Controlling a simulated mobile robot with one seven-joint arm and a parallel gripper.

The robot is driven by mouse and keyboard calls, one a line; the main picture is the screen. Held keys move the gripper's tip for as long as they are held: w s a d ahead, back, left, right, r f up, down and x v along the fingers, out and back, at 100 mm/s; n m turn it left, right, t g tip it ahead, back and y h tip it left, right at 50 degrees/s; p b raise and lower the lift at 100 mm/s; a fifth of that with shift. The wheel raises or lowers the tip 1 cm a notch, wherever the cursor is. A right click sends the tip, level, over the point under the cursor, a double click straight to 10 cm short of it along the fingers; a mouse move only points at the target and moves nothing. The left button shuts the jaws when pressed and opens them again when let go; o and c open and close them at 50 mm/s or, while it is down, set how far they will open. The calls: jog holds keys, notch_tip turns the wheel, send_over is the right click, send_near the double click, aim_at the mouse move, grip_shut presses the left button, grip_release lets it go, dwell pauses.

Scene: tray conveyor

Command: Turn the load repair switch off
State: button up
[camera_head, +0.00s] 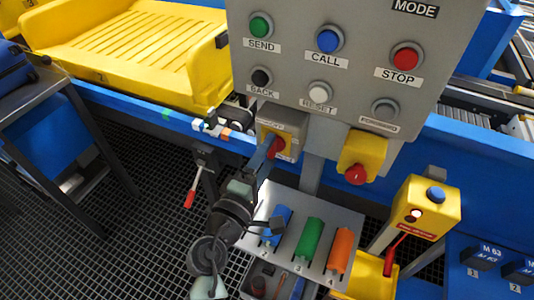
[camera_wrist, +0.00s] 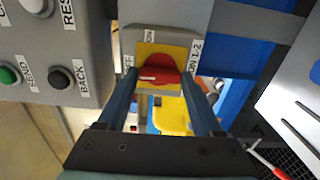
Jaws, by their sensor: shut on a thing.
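The red rotary knob (camera_wrist: 160,70) sits on a yellow plate on a small grey box in the wrist view. I read labels like "OFF" at its left, "ON" above and "ON 1-2" at its right. A white mark shows on the knob's left part. In the head view the red knob (camera_head: 278,146) is on the box below the button panel, whose label is too blurred to read. My gripper (camera_wrist: 161,82) has one finger on each side of the knob and is shut on it. The head view shows my gripper (camera_head: 266,156) from behind, partly covering the box.
The button panel (camera_head: 355,75) stands just above. A yellow box with a red mushroom button (camera_head: 355,175) is to the right. Below is a plate with blue, green and orange holders (camera_head: 310,237). A red-handled lever (camera_head: 190,198) is at the left.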

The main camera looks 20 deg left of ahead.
jog(key=o, duration=1.4)
jog(key=shift+c, duration=0.2)
jog(key=s+b, duration=0.2)
jog(key=s, duration=1.1)
jog(key=shift+a, duration=0.25)
